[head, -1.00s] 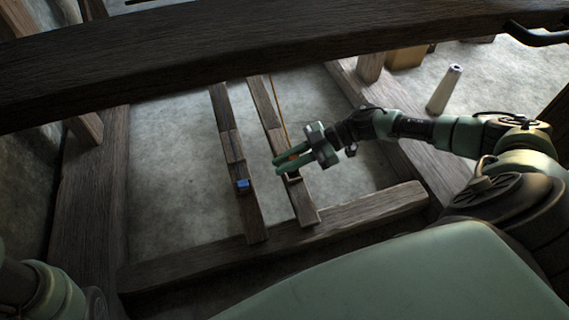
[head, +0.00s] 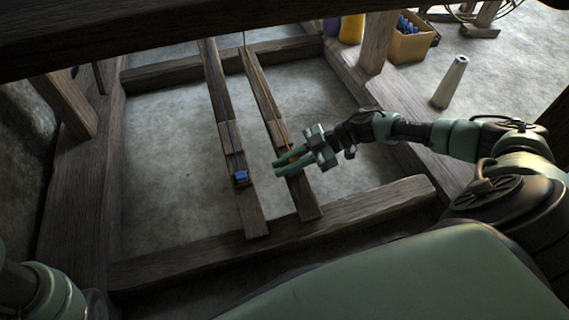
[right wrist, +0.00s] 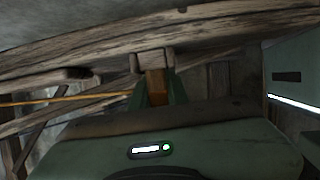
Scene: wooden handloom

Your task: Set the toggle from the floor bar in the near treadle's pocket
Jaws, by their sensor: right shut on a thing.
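My right gripper (head: 283,166) is shut on an orange toggle (head: 292,158), over the right-hand treadle (head: 307,200). In the right wrist view, the toggle (right wrist: 157,87) stands between my green fingers, in line with a small wooden pocket (right wrist: 152,60) with raised sides. I cannot tell whether the toggle's end is inside the pocket or just short of it. In the head view the gripper hides the pocket. The left-hand treadle (head: 251,215) holds a blue toggle (head: 241,177). My left gripper is out of view.
A thin orange cord (right wrist: 50,101) runs in from the left in the right wrist view. The front floor beam (head: 370,207) lies under the treadles' near ends. A pale cone (head: 450,82) and a box of blue spools (head: 407,45) stand beyond the frame's right side.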

